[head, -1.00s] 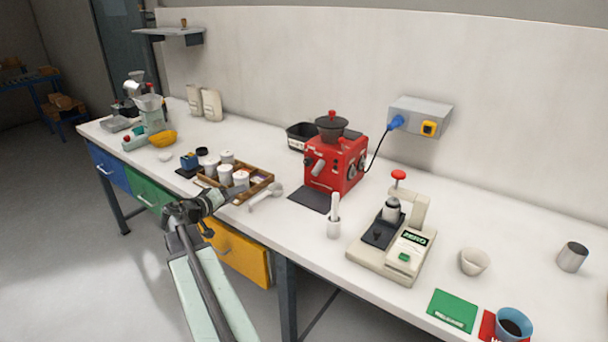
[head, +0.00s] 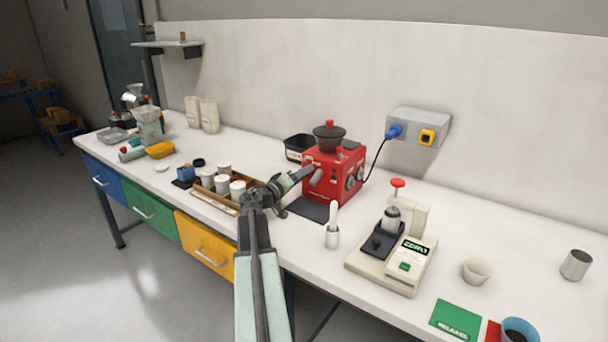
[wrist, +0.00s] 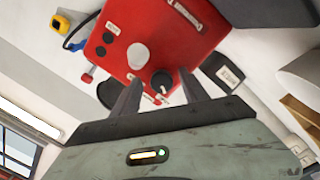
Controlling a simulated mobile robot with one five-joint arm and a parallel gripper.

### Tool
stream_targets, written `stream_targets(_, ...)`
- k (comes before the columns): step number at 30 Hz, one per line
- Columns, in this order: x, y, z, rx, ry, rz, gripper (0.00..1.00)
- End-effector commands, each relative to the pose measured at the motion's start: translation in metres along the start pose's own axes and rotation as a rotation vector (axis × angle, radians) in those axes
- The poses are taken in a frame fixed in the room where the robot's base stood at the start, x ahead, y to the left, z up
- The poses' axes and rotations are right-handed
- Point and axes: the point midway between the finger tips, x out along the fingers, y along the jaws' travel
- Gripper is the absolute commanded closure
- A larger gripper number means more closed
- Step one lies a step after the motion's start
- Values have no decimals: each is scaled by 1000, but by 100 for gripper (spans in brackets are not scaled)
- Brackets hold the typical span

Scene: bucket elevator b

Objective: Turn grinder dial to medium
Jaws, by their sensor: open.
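The red grinder (head: 330,185) stands upright on the bench with a dark hopper on top. In the wrist view its red face (wrist: 195,45) fills the upper middle. A round black dial (wrist: 161,80) with a pale pointer mark is on that face, beside a round pale spout (wrist: 138,56). My gripper (wrist: 160,84) is open, one finger on either side of the dial in the picture; contact cannot be told. In the head view my gripper (head: 308,173) is at the grinder's left-facing front and hides the dial. The dial's setting marks are not readable.
A wooden tray of white canisters (head: 222,184) is left of my arm. A white cylinder with a handle (head: 333,235) and a cream press machine (head: 390,262) stand to the right. A wall box (head: 418,125) holds the grinder's blue plug. A black bin (head: 298,147) is behind.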

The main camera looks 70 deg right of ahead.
Motion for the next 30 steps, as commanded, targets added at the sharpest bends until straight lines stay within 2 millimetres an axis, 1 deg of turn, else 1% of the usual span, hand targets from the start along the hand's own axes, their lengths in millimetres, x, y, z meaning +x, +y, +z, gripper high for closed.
stream_targets(2,5,-1,-1,0,1,-1,48)
stream_targets(7,4,0,0,0,1,-1,48)
stream_targets(8,4,0,0,0,1,-1,51)
stream_targets(9,4,0,0,0,1,-1,62)
stream_targets(11,4,0,0,0,1,-1,78)
stream_targets(12,4,0,0,0,1,-1,90)
stream_targets(13,4,0,0,0,1,-1,98)
stream_targets(14,4,0,0,0,1,-1,100)
stream_targets(15,4,0,0,0,1,-1,100)
stream_targets(16,21,-5,-6,0,0,1,100)
stream_targets(18,10,-2,-2,-2,2,-1,100)
stream_targets(20,6,-1,-2,-7,3,-1,100)
stream_targets(26,2,-1,0,-60,4,2,100)
stream_targets(30,2,-1,0,-144,7,6,100)
